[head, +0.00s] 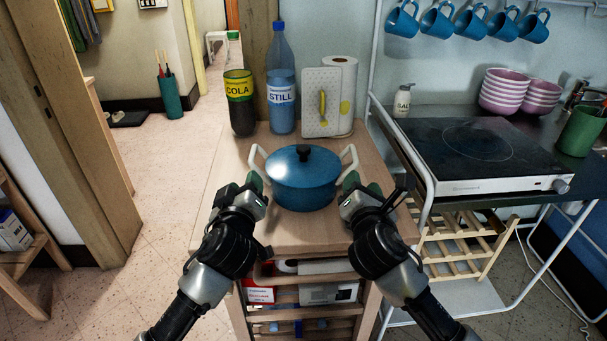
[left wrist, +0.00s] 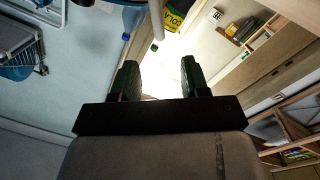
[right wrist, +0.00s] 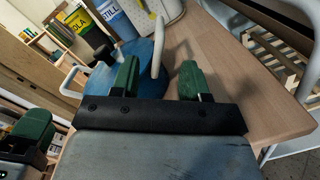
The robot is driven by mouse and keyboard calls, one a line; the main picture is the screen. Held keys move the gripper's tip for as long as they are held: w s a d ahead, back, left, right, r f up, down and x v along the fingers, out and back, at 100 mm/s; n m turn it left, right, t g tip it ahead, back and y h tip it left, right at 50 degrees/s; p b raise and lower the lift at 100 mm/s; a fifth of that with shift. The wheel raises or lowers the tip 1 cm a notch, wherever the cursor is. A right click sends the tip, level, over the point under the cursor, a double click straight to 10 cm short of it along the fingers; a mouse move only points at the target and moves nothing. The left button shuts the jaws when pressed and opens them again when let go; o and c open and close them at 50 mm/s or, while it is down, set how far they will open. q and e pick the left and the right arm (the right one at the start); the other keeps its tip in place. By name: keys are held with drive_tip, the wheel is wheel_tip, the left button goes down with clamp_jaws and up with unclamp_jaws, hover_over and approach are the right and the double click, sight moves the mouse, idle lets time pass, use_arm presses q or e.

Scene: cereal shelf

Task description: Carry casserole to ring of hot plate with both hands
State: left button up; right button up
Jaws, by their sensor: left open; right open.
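A blue casserole (head: 303,190) with a black lid knob and two white loop handles stands on the wooden trolley top (head: 250,233). My left gripper (head: 254,182) is open beside its left handle (head: 257,160); the left wrist view shows nothing between the fingers. My right gripper (head: 350,184) is open at the right handle (head: 350,157). In the right wrist view, this handle (right wrist: 158,45) shows between and beyond the open fingers (right wrist: 160,80); contact cannot be told. The black hot plate (head: 430,150) with a round ring (head: 478,142) sits on the dark counter at right.
A cola bottle (head: 240,110), a still-water bottle (head: 282,105), a paper roll (head: 345,75) and a cutting board (head: 322,115) stand behind the casserole. A white rail (head: 415,165) runs between trolley and hot plate. Purple bowls (head: 503,95) stand behind the hot plate. The ring is bare.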

sight(250, 161)
use_arm(q)
drive_tip(key=w, duration=1)
drive_tip(key=shift+w, duration=0.35)
use_arm(e)
drive_tip(key=w, duration=1)
drive_tip(key=shift+w, duration=0.35)
use_arm(q)
clamp_jaws()
use_arm(e)
clamp_jaws()
use_arm(q)
drive_tip(key=shift+r, duration=0.15)
use_arm(e)
drive_tip(key=shift+r, duration=0.15)
